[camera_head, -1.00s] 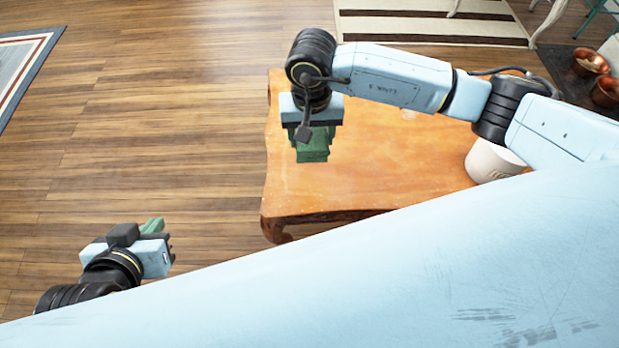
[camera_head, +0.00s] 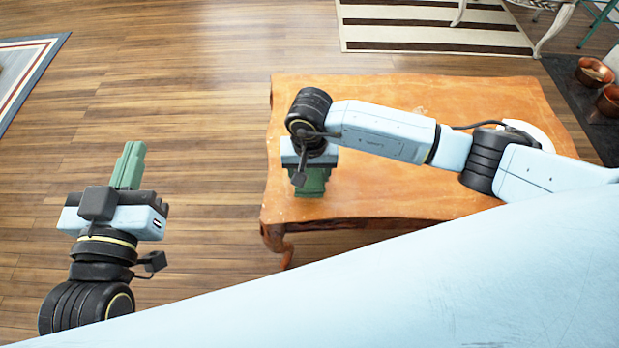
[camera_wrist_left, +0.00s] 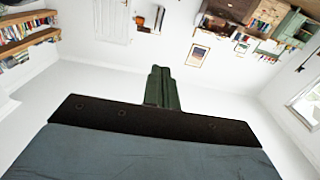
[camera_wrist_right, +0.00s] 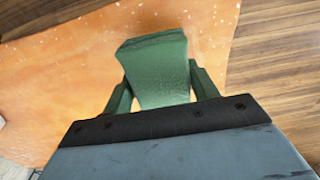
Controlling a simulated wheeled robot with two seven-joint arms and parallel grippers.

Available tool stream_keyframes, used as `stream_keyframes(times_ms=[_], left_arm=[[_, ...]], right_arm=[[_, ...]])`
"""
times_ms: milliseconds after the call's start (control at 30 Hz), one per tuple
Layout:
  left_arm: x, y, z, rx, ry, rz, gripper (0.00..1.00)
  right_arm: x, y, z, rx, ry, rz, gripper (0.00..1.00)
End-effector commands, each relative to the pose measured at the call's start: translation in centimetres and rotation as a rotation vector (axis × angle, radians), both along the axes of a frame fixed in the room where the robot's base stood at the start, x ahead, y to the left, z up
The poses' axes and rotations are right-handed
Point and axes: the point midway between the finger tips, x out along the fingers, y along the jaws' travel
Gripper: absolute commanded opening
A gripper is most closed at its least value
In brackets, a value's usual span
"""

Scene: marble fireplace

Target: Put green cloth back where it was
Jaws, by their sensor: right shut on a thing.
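The green cloth (camera_wrist_right: 160,68) is between the green fingers of my right gripper (camera_wrist_right: 160,95), which is shut on it. In the head view my right gripper (camera_head: 311,170) points down over the left part of the orange wooden table (camera_head: 400,185). The cloth is mostly hidden there by the wrist, and green on green makes its outline hard to tell. I cannot tell whether it touches the tabletop. My left gripper (camera_head: 128,165) is off the table to the left, over the floor. Its fingers (camera_wrist_left: 161,88) are together and hold nothing.
A white pot (camera_head: 535,132) stands on the table's right part, partly behind my right arm. Copper pots (camera_head: 595,72) sit on a dark slab at the far right. A striped rug (camera_head: 430,25) lies beyond the table. The tabletop's middle looks clear.

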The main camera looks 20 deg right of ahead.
Motion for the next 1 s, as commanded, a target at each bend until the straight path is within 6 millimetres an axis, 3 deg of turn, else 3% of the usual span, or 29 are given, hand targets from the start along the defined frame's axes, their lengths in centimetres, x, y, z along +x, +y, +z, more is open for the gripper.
stream_keyframes(times_ms=[100, 300, 867, 900, 1000], left_arm=[[-0.1, -0.4, 1.8, -0.038, -0.120, -0.008, 0.00], [-0.6, -0.6, 4.2, -0.080, -0.256, -0.017, 0.00], [-0.9, -0.7, 5.2, -0.100, -0.321, -0.020, 0.00], [-0.9, -0.7, 5.3, -0.101, -0.326, -0.021, 0.00], [-0.9, -0.7, 5.3, -0.101, -0.324, -0.021, 0.00]], right_arm=[[0.0, 0.0, -1.5, 0.001, 0.003, -0.002, 0.40], [0.0, 0.0, -2.7, 0.000, 0.001, 0.000, 0.40], [0.0, 0.0, -3.0, 0.000, 0.000, -0.001, 0.40], [0.0, 0.0, -3.0, 0.000, 0.001, -0.001, 0.62], [0.0, 0.0, -3.0, 0.000, 0.001, -0.001, 0.76]])
